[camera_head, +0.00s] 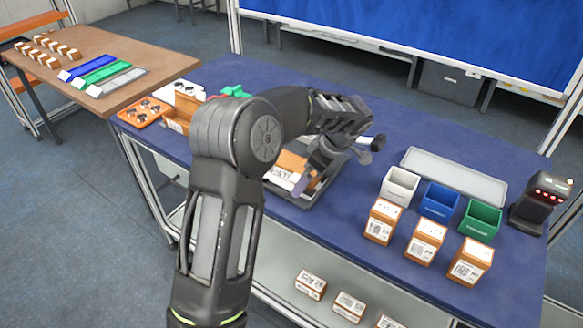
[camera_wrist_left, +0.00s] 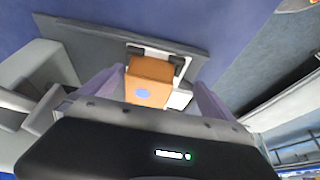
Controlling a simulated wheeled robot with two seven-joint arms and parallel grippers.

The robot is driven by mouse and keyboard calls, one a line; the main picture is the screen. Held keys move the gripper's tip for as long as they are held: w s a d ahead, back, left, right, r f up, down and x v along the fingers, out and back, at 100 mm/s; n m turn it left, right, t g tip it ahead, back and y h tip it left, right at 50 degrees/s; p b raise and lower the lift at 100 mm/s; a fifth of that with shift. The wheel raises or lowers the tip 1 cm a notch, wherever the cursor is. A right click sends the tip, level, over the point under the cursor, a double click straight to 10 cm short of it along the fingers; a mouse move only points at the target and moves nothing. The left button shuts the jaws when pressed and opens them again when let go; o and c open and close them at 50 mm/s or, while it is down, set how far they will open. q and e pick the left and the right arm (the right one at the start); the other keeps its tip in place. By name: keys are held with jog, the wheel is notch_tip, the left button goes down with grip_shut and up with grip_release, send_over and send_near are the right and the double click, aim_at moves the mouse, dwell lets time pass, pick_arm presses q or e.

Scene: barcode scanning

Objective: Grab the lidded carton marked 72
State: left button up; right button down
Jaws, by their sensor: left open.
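My left arm reaches over the blue table in the head view, and its gripper (camera_head: 322,158) is above a dark stand on the table. In the left wrist view the gripper (camera_wrist_left: 160,82) is open, with one finger on each side of an orange-brown carton (camera_wrist_left: 148,80). The carton has a blue spot on its near face, and I cannot tell whether the fingers touch it. In the head view an orange carton (camera_head: 290,162) with a white label shows partly behind my arm. No number 72 is readable. My right gripper is not in view.
Several labelled cartons (camera_head: 382,220) stand before white, blue and green bins (camera_head: 440,200) at the right. A grey tray (camera_head: 455,175) and a black scanner (camera_head: 541,200) are near them. More cartons (camera_head: 310,284) stand on the lower shelf. An orange tray (camera_head: 144,111) lies at the table's left.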

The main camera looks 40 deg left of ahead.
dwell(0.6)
pick_arm(q)
jog(key=c, duration=1.2)
